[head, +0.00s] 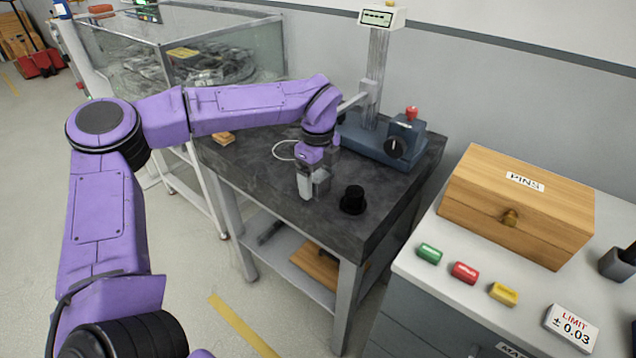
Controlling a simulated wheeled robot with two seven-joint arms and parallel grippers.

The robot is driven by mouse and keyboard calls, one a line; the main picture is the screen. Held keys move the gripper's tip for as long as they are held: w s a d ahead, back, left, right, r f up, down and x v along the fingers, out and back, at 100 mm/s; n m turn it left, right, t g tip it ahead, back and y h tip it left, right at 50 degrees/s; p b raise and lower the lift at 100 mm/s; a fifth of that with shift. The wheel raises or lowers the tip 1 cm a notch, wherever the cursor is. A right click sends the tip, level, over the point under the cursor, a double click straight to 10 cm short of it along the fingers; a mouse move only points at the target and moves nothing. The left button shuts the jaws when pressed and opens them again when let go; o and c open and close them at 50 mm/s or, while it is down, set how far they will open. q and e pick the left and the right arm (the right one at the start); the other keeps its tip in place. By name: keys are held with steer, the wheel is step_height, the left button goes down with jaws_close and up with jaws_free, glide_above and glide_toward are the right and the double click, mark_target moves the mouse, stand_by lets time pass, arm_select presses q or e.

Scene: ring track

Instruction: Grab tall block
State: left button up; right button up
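My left gripper (312,186) points down over the dark stone table, its arm reaching in from the left. Its grey fingers are small in the view and partly overlap, so I cannot tell whether they are open or shut, or hold anything. No tall block can be clearly made out; one beside or behind the fingers could be hidden by them. A small flat wooden block (222,138) lies near the table's left edge, well left of the gripper. My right gripper is out of view.
A black knobbed piece (353,201) stands just right of the gripper. A blue-grey gauge stand (374,143) with a column is behind it. A thin white ring (286,150) lies to the left. At right, a wooden box (515,205) and coloured blocks sit on a cabinet.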

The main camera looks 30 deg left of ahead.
arm_select(q)
steer(key=c, duration=1.4)
steer(key=shift+r, duration=0.1)
